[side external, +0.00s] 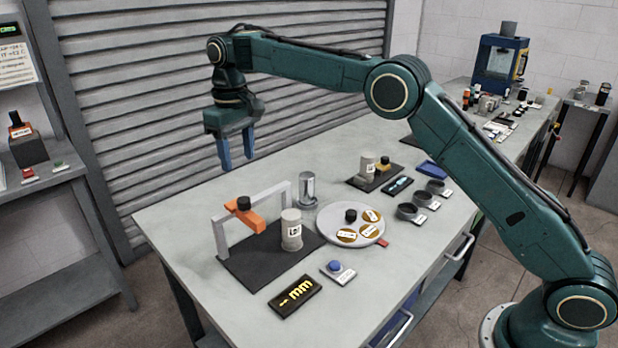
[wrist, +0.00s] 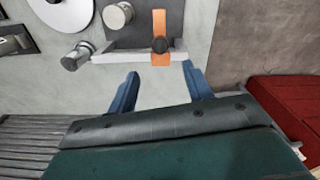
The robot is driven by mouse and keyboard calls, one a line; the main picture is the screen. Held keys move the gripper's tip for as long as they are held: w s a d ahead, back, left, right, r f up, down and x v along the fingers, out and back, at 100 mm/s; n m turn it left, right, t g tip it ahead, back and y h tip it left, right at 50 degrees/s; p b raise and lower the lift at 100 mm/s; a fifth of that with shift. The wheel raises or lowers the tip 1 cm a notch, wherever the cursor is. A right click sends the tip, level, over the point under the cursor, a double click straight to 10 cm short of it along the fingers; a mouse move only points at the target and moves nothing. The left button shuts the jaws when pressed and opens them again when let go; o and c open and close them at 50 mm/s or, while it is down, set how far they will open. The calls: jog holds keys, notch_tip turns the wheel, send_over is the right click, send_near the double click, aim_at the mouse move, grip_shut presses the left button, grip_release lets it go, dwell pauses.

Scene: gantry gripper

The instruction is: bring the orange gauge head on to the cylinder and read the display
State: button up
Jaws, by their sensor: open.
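The orange gauge head (side external: 257,222), with a black knob on top, sits on the grey gantry (side external: 219,238) towards its left end. A pale labelled cylinder (side external: 291,238) stands upright on the black base plate (side external: 246,268), right of the head and apart from it. The display (side external: 296,297) lies in front, showing yellow dashes and "mm". My gripper (side external: 236,160) is open and empty, above and behind the gantry. In the wrist view my open fingers (wrist: 160,72) point towards the orange head (wrist: 159,22); the pale cylinder (wrist: 117,15) is beside it.
A blue button (side external: 335,266) on a small plate is near the display. A silver cylinder (side external: 308,190) stands behind the gantry's right end. A round grey plate (side external: 340,238) with labelled discs lies to the right.

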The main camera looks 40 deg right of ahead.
aim_at(243, 199)
notch_tip(243, 199, down, 11)
jog(key=shift+r, duration=0.2)
dwell(0.3)
